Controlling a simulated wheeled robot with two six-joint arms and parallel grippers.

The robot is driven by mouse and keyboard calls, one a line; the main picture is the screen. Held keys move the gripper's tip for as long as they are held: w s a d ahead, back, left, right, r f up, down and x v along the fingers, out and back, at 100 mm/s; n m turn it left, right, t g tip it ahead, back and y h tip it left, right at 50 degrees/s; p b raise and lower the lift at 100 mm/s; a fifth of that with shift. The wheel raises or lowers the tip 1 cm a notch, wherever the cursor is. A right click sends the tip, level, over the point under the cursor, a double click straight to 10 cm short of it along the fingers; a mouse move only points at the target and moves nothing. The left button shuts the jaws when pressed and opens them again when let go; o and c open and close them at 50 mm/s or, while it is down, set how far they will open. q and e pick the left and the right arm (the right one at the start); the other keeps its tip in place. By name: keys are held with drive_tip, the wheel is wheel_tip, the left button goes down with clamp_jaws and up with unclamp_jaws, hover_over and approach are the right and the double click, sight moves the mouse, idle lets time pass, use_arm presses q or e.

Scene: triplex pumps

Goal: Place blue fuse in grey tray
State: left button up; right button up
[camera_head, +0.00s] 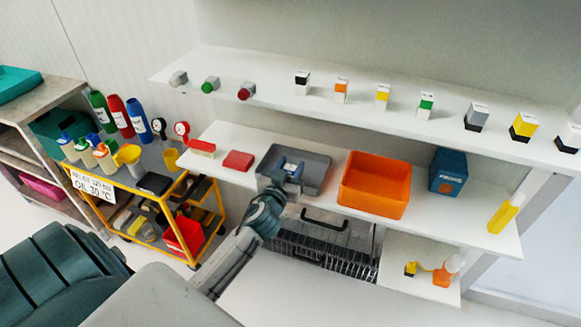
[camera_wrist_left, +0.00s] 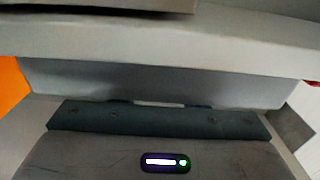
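The grey tray (camera_head: 318,160) stands on the middle shelf, left of the orange bin. My left gripper (camera_head: 290,174) reaches from the front into the left part of this tray. A small blue and white piece (camera_head: 292,166), possibly the blue fuse, shows at its fingertips inside the tray. I cannot tell whether the fingers hold it or it lies free. In the left wrist view the tray's grey wall (camera_wrist_left: 160,80) spans the picture close to the gripper body, and the fingertips are hidden. My right gripper is not in view.
The orange bin (camera_head: 374,185) stands right of the tray and a blue box (camera_head: 448,171) farther right. A red block (camera_head: 238,160) lies to the left. The upper shelf (camera_head: 370,112) with several small coloured blocks hangs above. A yellow cart (camera_head: 150,190) stands at left.

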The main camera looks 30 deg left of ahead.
use_arm(q)
drive_tip(key=shift+o, duration=0.9)
drive_tip(key=shift+r, duration=0.1)
drive_tip(key=shift+s+d+f, duration=0.1)
drive_tip(key=shift+s+f, duration=0.1)
drive_tip(key=shift+s, duration=0.25)
drive_tip(key=b+v, duration=0.3)
drive_tip(key=v, duration=0.8)
drive_tip(key=s+f+g, duration=0.4)
drive_tip(key=f, duration=0.5)
drive_tip(key=s+f+g, duration=0.4)
drive_tip(key=f+g, duration=0.1)
drive_tip(key=f, duration=0.4)
drive_tip(key=s+d+f+m+g+h, duration=0.3)
drive_tip(key=s+d+f+g, duration=0.2)
drive_tip(key=s+f, duration=0.4)
drive_tip(key=shift+s+d+g, duration=0.25)
drive_tip(key=shift+s+g, duration=0.25)
drive_tip(key=shift+s, duration=0.45)
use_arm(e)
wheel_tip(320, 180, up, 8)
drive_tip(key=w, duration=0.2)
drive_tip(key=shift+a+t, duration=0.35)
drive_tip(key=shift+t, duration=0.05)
use_arm(q)
drive_tip(key=shift+f, duration=0.1)
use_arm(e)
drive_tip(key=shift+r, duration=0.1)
